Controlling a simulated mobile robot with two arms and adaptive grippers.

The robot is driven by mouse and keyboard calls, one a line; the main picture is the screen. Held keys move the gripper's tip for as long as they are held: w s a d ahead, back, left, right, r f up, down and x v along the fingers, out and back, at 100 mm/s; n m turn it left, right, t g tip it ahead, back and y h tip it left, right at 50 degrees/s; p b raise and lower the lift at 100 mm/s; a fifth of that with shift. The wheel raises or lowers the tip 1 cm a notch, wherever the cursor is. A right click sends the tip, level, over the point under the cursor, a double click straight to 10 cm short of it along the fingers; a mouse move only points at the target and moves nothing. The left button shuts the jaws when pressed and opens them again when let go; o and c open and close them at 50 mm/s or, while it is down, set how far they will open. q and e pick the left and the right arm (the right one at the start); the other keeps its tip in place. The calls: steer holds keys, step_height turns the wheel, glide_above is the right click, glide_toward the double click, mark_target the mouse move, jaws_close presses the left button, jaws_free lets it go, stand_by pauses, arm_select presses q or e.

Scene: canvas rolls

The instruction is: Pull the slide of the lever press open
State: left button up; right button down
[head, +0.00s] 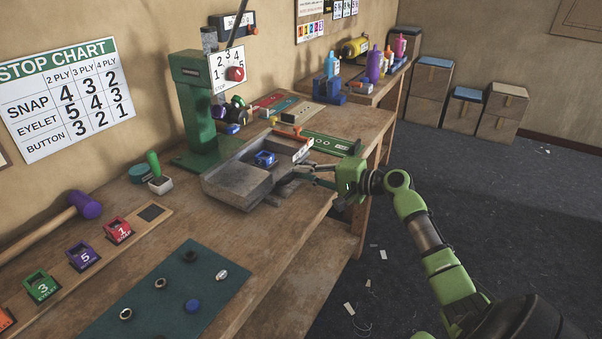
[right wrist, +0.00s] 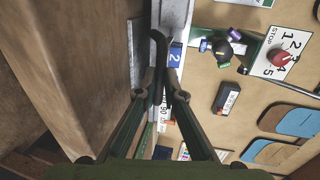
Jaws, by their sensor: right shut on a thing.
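The lever press (head: 195,110) is a green column on a green base, standing against the wall on the bench. A grey metal slide (head: 232,185) lies in front of it, with a blue block (head: 265,158) on it. In the right wrist view the blue block (right wrist: 175,56) shows a white 2. My right gripper (head: 296,172) reaches in from the right to the slide's right-hand edge. My left gripper is not in view.
A stop dial (head: 228,72) with a red knob is beside the press. A green mat (head: 150,305) with small parts, numbered blocks and a mallet (head: 85,205) are on the near bench. A green ruler-like strip (head: 332,144) lies beyond my gripper. Open floor lies to the right.

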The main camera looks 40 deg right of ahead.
steer(key=shift+s, duration=0.15)
steer(key=c, duration=2.4)
jaws_free()
steer(key=shift+d, duration=0.1)
steer(key=shift+s+d+r, duration=0.1)
steer(key=shift+s+d, duration=0.05)
steer(key=shift+s, duration=0.25)
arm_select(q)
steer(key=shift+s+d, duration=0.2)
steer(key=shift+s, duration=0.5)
arm_select(e)
steer(key=v, duration=1.1)
